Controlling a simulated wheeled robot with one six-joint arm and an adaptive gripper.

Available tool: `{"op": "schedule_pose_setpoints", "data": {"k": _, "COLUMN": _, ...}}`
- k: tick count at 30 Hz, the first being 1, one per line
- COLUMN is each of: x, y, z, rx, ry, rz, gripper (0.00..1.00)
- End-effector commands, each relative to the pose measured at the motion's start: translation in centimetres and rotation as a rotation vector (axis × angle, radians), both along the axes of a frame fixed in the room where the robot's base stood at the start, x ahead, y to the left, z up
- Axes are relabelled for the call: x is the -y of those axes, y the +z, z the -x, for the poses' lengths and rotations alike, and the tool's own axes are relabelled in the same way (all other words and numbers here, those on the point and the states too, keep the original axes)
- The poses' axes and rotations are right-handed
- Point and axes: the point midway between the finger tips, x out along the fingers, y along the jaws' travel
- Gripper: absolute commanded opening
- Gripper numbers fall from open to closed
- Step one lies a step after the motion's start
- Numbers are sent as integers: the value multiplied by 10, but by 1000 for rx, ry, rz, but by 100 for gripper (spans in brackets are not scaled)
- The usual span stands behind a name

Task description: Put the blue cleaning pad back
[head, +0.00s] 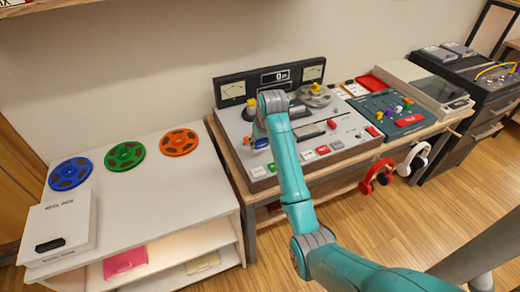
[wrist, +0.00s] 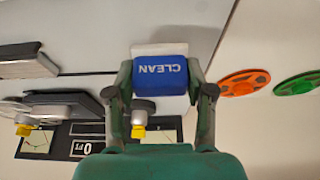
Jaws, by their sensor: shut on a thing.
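The blue cleaning pad (wrist: 160,76) is marked "CLEAN" and has a pale strip along one edge. My gripper (wrist: 160,84) is shut on it, with one finger on each side. In the head view, a little of the pad's blue (head: 261,143) shows under my gripper (head: 258,132), over the left part of the tape machine (head: 345,144). Much of the pad is hidden there by my arm. I cannot tell whether the pad touches the machine.
The machine has a meter panel (head: 270,79), yellow-topped spindles and several buttons. To its left, a white shelf unit (head: 160,200) carries blue (head: 70,174), green (head: 124,156) and orange (head: 179,142) reels and a white box (head: 58,228). Red headphones (head: 377,176) hang at the right.

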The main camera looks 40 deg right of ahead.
Motion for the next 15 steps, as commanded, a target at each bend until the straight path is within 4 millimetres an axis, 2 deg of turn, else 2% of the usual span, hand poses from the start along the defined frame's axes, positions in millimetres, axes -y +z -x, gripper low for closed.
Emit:
{"op": "schedule_pose_setpoints", "data": {"k": 7, "x": 0, "y": -31, "z": 1, "rx": -3, "ry": 0, "rz": -1, "gripper": 15}}
{"op": "schedule_pose_setpoints", "data": {"k": 15, "x": 0, "y": -34, "z": 0, "rx": 0, "ry": 1, "rz": 0, "gripper": 15}}
